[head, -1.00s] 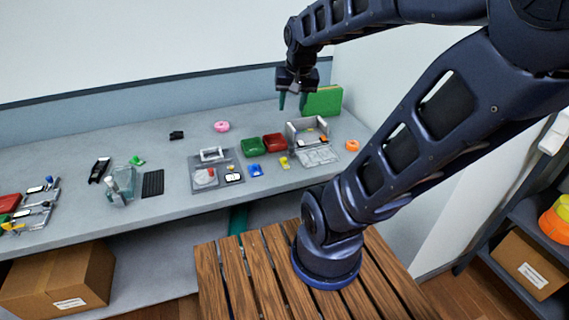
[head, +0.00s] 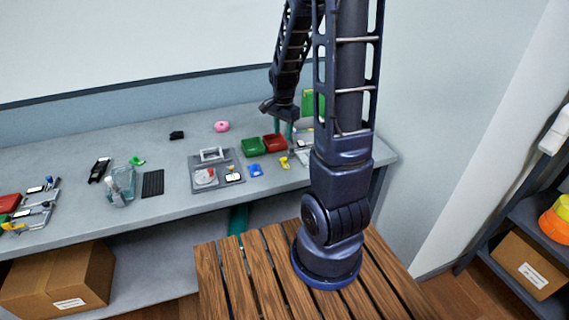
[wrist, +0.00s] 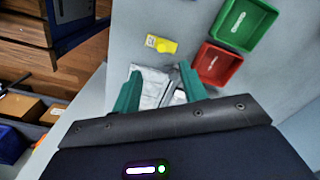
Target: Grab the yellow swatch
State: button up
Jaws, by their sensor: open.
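The yellow swatch (head: 284,162) lies on the grey bench, just in front of the red bin. It also shows in the wrist view (wrist: 161,43), flat, with a small pale label at one end. My gripper (wrist: 160,72) is open, with its two green fingers apart and nothing held. In the wrist view the swatch lies beyond the fingertips and is not touched. In the head view my gripper is above the bench near the red bin, partly hidden by my arm.
A red bin (wrist: 217,63) and a green bin (wrist: 240,23) stand beside the swatch. A clear packet (wrist: 152,88) lies below my fingers. A blue piece (head: 255,170) and a grey tray (head: 215,172) are to the left. My arm hides part of the bench's right end.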

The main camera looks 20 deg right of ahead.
notch_tip(320, 180, down, 2)
jog(key=f, duration=0.1)
send_over(284, 159)
jog(key=shift+m, duration=0.4)
jog(key=shift+w+f, duration=0.15)
jog(key=shift+f, duration=2.3)
jog(key=shift+w+d+f, duration=0.1)
jog(key=shift+f, duration=1.2)
jog(key=shift+d+f, duration=0.1)
jog(key=shift+f, duration=1.2)
grip_shut()
